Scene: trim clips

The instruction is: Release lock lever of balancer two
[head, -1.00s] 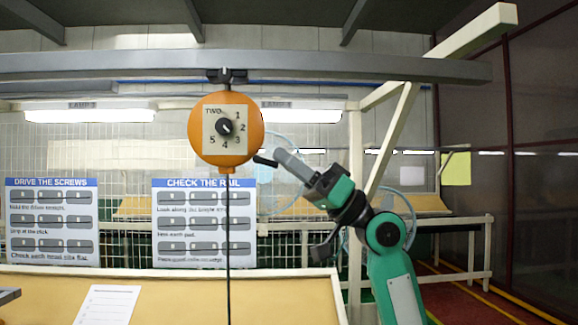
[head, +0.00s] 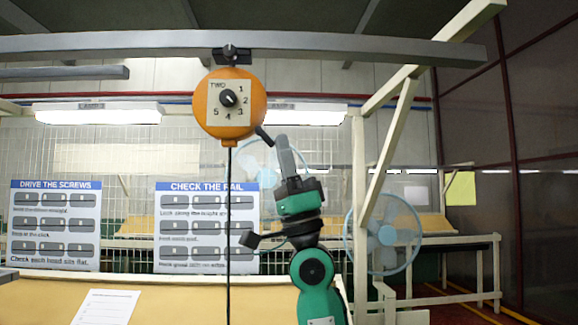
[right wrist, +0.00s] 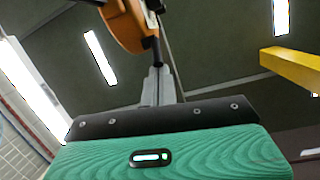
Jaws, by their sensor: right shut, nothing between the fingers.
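Balancer two (head: 245,122) is a round orange housing hanging from the grey overhead rail, with a dial plate marked TWO and numbers 1 to 5. Its black lock lever (head: 264,136) slopes down and right from the housing's lower right edge. My right gripper (head: 280,140) is shut and empty, pointing up, with its grey fingertips close beside the lever's outer end; I cannot tell whether they touch. In the right wrist view, the shut fingers (right wrist: 157,85) point up toward the orange housing (right wrist: 122,22), and a dark lever end shows just beyond their tips. My left gripper is not in view.
A grey rail (head: 380,45) runs across above. A black cable (head: 228,220) hangs from the balancer. A cream post and brace (head: 358,210) and a blue fan (head: 385,235) stand right of my arm. A tan board with a white sheet (head: 106,306) lies below.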

